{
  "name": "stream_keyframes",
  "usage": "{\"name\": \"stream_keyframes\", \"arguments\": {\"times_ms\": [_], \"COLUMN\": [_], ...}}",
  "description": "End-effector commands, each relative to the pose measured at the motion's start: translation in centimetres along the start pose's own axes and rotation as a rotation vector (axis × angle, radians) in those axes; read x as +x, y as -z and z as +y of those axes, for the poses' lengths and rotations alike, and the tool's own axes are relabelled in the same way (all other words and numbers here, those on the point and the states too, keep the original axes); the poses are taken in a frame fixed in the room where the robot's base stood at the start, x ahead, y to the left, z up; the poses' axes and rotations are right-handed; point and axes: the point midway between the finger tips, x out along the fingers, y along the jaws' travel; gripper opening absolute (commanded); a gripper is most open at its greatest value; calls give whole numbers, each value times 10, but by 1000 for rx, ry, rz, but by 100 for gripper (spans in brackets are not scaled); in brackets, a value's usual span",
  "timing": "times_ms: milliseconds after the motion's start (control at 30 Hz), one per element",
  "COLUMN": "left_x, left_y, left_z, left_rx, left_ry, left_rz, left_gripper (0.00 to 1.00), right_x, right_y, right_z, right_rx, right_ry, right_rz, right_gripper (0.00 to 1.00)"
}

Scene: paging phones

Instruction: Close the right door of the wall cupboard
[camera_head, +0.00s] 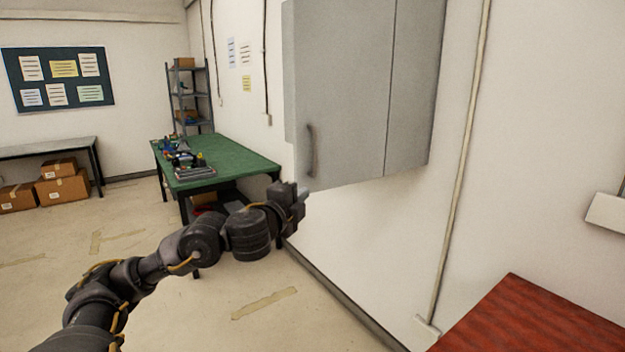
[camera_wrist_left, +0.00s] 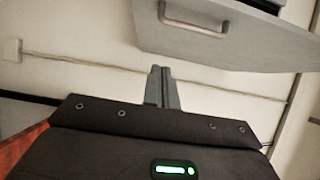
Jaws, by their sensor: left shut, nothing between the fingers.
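The grey wall cupboard (camera_head: 412,90) hangs on the wall at upper centre right. Its right door (camera_head: 350,100) stands open, swung out from the wall, its outer face towards me. The bar handle (camera_head: 311,150) is near the door's free edge, low down; it also shows in the left wrist view (camera_wrist_left: 193,18). My left gripper (camera_head: 303,190) is at the door's lower free corner in the head view. In the left wrist view its fingers (camera_wrist_left: 162,72) are together and empty, below the door's edge in the picture. Whether they touch the door is unclear. My right gripper is out of view.
A green-topped workbench (camera_head: 240,157) with tools stands beyond the cupboard, near a shelf rack (camera_head: 190,95). A red surface (camera_head: 535,325) is at lower right. A conduit (camera_head: 465,150) runs down the wall. The floor (camera_head: 275,310) below my left arm is clear.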

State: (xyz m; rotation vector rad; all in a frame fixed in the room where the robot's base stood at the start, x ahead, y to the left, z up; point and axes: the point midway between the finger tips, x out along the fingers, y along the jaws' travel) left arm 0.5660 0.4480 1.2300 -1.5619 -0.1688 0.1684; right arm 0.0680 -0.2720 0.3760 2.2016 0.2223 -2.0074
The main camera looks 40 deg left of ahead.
Motion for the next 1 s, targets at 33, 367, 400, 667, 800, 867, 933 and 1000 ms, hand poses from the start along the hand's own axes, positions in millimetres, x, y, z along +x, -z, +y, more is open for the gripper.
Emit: {"name": "stream_keyframes", "arguments": {"times_ms": [33, 367, 400, 667, 800, 867, 933, 1000], "left_x": [8, 75, 83, 110, 116, 117, 118, 118], "left_y": [0, 0, 1, -20, -26, -27, -28, -28], "left_z": [1, -1, -1, -1, 0, 0, 0, 1], "left_rx": [-6, -7, -7, -2, -2, -2, -2, -2], "left_ry": [1, -1, -1, -2, -1, -1, -1, 0], "left_rz": [0, 0, 0, 0, 1, 1, 1, 2], "left_gripper": [0, 0, 0, 0, 0, 0, 0, 0], "right_x": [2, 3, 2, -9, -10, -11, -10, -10], "right_y": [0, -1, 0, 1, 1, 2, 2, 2], "right_z": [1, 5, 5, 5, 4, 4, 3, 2], "right_rx": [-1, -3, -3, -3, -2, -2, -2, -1], "right_ry": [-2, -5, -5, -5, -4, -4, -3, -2], "right_rz": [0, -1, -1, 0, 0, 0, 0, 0], "right_gripper": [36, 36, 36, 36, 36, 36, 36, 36]}}
